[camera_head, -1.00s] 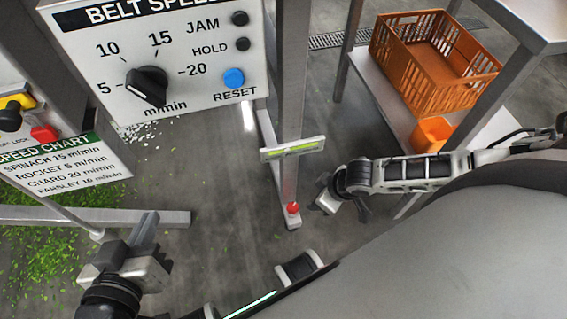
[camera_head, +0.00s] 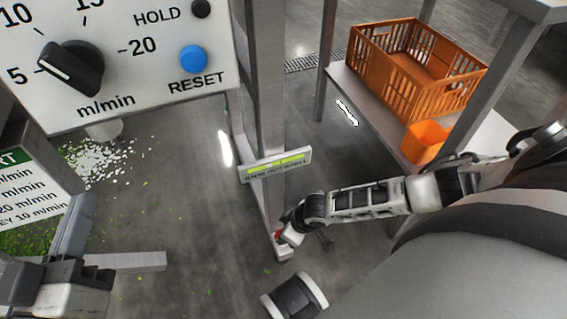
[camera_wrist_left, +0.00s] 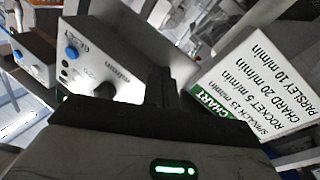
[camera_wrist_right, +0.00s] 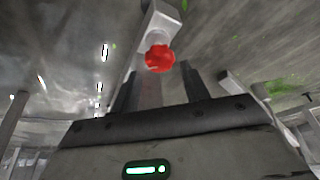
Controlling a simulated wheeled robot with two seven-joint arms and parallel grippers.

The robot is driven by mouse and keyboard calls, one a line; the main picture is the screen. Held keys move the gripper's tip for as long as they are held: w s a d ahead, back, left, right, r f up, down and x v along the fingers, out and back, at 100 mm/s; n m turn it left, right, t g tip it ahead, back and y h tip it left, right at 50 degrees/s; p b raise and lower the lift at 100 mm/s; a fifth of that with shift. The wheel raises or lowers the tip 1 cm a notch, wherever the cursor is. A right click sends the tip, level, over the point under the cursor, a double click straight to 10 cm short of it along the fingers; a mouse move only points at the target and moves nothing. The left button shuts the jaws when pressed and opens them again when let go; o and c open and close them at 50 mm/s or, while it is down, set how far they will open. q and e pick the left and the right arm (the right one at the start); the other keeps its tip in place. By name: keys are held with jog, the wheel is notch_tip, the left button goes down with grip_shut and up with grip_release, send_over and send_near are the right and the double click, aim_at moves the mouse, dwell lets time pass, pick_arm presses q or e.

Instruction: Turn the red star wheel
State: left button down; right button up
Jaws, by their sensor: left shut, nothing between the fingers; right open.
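The red star wheel (camera_wrist_right: 159,58) shows in the right wrist view, on the end of a pale metal bar, ahead of and between my right fingers. In the head view only a sliver of the red wheel (camera_head: 278,236) shows low at the foot of the metal post; my right gripper hides the rest. My right gripper (camera_wrist_right: 160,85) is open and close to the wheel; I cannot tell whether they touch. My left gripper (camera_head: 75,222) is shut and empty at the lower left of the head view, away from the wheel.
The belt speed panel (camera_head: 130,60), with a black knob (camera_head: 72,68) and blue reset button (camera_head: 194,59), stands at upper left. A speed chart (camera_head: 30,192) hangs below. A small label plate (camera_head: 276,165) sits on the post. An orange crate (camera_head: 400,85) stands on a right-hand shelf.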

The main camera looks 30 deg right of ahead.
jog(key=b+x, duration=0.1)
jog(key=x, duration=0.2)
jog(key=c, duration=0.7)
pick_arm(q)
jog(key=r+m, duration=0.1)
jog(key=r+m+t+h, duration=0.2)
jog(key=r, duration=0.1)
jog(key=shift+w+a, duration=0.2)
jog(key=shift+w, duration=0.2)
jog(key=shift+r, duration=0.1)
